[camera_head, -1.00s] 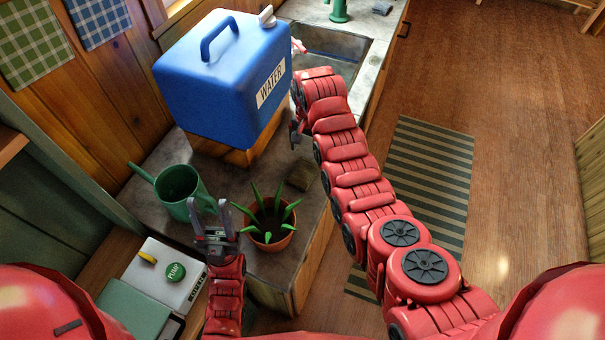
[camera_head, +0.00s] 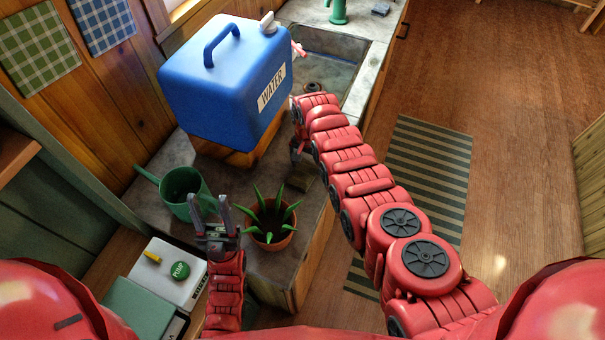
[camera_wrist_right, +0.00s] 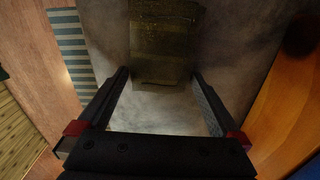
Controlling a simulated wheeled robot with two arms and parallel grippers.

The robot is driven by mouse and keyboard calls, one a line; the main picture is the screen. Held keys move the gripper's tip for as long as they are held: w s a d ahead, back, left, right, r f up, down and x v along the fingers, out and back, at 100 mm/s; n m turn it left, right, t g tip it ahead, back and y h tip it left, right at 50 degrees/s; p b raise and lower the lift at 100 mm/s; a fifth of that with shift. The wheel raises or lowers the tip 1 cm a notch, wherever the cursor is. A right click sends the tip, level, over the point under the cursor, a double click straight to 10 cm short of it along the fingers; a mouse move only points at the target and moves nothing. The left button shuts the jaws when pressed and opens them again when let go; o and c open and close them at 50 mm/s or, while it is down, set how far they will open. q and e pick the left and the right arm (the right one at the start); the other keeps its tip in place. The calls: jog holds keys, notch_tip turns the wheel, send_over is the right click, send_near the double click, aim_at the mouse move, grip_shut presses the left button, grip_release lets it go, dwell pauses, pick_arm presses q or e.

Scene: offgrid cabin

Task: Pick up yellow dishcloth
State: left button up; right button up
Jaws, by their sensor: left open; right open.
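A flat, dark olive-yellow piece lies on the grey counter; it looks like the yellow dishcloth (camera_head: 300,182), in shadow. In the right wrist view the dishcloth (camera_wrist_right: 164,40) lies ahead of the fingertips, and its near edge reaches about between them. My right gripper (camera_head: 296,156) is open and empty above the counter just behind the cloth, partly hidden by its own arm. Its two fingers show apart in the right wrist view (camera_wrist_right: 160,82); I cannot tell its height over the cloth. My left gripper (camera_head: 212,206) is open and empty beside the potted plant.
A blue water container (camera_head: 225,85) stands on a wooden block (camera_head: 240,157) behind the cloth. A potted plant (camera_head: 270,235) and a green watering can (camera_head: 182,186) stand on the counter (camera_head: 150,215). A sink (camera_head: 330,72) is at the back. A pump box (camera_head: 165,285) is at lower left.

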jog(key=shift+c, duration=0.3)
jog(key=c, duration=1.1)
jog(key=shift+r, duration=0.15)
